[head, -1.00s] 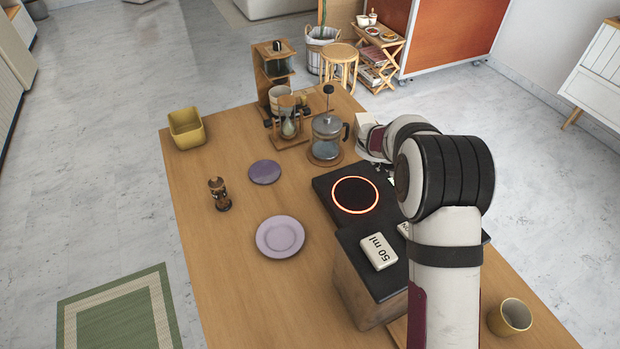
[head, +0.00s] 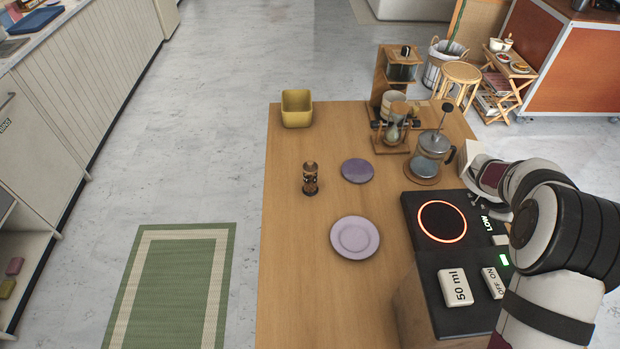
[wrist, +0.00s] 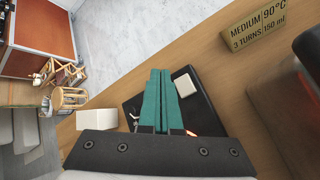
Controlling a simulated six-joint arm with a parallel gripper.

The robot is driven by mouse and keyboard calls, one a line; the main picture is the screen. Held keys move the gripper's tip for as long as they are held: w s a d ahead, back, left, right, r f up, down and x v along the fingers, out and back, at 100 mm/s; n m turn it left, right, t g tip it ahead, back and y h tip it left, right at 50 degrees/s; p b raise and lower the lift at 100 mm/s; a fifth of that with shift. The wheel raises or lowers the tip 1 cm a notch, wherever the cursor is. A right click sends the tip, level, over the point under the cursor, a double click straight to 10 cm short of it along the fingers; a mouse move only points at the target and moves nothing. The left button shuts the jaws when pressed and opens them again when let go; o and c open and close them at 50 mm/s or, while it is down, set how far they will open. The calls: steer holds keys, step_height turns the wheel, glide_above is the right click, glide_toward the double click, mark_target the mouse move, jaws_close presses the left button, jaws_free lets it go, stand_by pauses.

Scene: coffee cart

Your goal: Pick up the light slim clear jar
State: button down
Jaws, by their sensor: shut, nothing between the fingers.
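I cannot make out a light slim clear jar in either view. In the wrist view my gripper (wrist: 160,74) has its two teal fingers together, with nothing between them. The fingers point over the black hob unit (wrist: 197,104) and the wooden table (wrist: 210,62). In the head view my arm reaches in at the right edge, and the fingertips cannot be made out there.
On the table stand a yellow square pot (head: 297,113), a small brown mill-like item (head: 310,180), a dark purple plate (head: 357,171), a lilac plate (head: 355,238) and a French press (head: 431,157). A glowing ring (head: 442,222) marks the hob. The table's left front is clear.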

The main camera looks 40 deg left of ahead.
steer(key=shift+c, duration=1.6)
jaws_free()
steer(key=n+t+y, duration=0.6)
steer(key=n+y, duration=0.3)
steer(key=n, duration=1)
glide_toward(307, 175)
steer(key=x, duration=1.2)
